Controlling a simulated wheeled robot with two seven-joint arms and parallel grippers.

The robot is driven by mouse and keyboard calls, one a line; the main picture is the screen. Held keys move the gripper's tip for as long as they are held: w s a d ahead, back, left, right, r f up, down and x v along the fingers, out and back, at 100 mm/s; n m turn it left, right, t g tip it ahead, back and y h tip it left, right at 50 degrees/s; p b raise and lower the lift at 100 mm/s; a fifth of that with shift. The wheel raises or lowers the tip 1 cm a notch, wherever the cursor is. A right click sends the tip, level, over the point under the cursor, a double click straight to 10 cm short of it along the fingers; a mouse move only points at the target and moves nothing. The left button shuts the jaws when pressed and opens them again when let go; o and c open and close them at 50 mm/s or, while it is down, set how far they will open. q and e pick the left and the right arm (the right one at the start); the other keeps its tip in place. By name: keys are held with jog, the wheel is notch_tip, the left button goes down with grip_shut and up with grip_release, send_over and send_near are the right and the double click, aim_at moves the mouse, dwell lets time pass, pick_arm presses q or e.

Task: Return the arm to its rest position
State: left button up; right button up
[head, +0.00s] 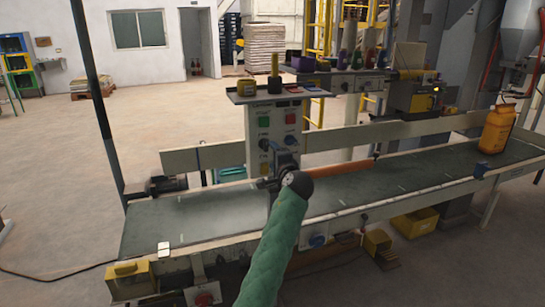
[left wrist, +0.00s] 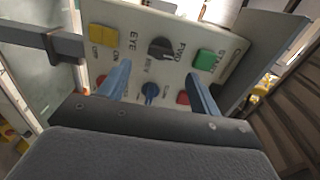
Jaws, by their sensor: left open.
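My left arm, in a green sleeve, reaches up from the bottom of the head view. Its left gripper (head: 283,160) is in front of the lower part of the grey control panel (head: 259,122). In the left wrist view, the two blue fingers of the left gripper (left wrist: 158,73) are apart with nothing held between them. I cannot tell whether the fingers touch the panel. My right gripper is out of view.
A long conveyor (head: 175,222) with side rails runs below the panel. An orange container (head: 496,130) stands on its right end. A shelf (head: 267,96) with small items tops the panel. A dark post (head: 98,100) rises at left. Open floor (head: 50,170) lies to the left.

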pick_arm(q)
jog(key=s+a+f+n+g+h, duration=0.1)
jog(key=s+a+n+g+h, duration=0.35)
jog(key=s+n, duration=0.65)
jog(key=s+a+f+g+h+p, duration=0.1)
jog(key=s+a+f+g, duration=0.2)
jog(key=s+f, duration=0.8)
jog(key=s+a+f+g+h+p, duration=0.1)
jog(key=s+a+f+g, duration=0.3)
jog(key=s+f, duration=0.8)
jog(key=s+a+f+g+h+p, duration=0.1)
jog(key=s+a+f+g+p, duration=0.2)
jog(key=s+f, duration=0.8)
jog(key=s+a, duration=0.1)
jog(key=s, duration=1.6)
jog(key=shift+s+a+f+n, duration=0.2)
jog(key=shift+s+a+n, duration=0.1)
jog(key=shift+a+n, duration=0.1)
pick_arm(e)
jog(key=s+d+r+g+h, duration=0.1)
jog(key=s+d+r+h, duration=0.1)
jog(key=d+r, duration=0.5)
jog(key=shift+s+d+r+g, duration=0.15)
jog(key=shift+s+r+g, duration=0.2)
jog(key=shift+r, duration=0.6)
pick_arm(q)
jog(key=shift+g, duration=0.25)
